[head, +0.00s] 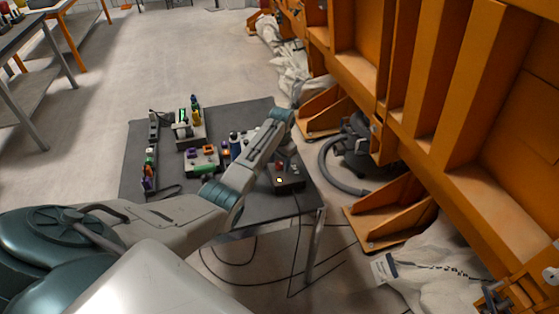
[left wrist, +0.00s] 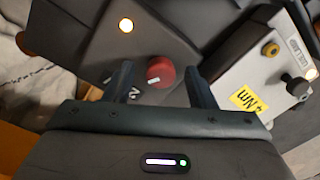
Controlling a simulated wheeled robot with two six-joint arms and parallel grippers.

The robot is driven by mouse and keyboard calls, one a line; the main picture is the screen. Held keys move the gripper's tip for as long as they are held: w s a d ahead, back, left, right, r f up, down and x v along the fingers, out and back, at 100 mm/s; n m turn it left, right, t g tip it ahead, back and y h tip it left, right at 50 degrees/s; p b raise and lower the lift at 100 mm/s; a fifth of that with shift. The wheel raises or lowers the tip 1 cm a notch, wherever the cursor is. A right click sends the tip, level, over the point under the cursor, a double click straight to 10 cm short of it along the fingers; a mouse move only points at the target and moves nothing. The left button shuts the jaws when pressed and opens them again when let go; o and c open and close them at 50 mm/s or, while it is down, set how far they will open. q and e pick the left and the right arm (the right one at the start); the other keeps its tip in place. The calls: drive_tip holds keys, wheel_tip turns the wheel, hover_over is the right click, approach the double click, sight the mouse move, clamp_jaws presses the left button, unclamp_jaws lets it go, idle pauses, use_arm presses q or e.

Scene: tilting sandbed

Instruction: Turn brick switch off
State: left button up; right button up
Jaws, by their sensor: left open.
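The brick switch is a dark box (head: 289,184) at the near right corner of the grey table, with a lit yellowish lamp and a red knob (head: 279,166). In the left wrist view the dark box (left wrist: 100,52) fills the upper middle, its lamp (left wrist: 126,25) glowing. The round red knob (left wrist: 160,72) there has a small white label. My left gripper (left wrist: 160,84) is open, its two fingers to either side of the red knob. I cannot tell whether they touch it. My right gripper is in neither view.
The grey table (head: 262,208) also carries several small coloured devices left of my arm. A light box with a yellow label (left wrist: 248,98) lies close right of the switch. An orange steel frame (head: 400,110) stands right of the table. Cables hang below the table edge.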

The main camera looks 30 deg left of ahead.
use_arm(q)
drive_tip(key=c, duration=1)
drive_tip(key=shift+o, duration=0.2)
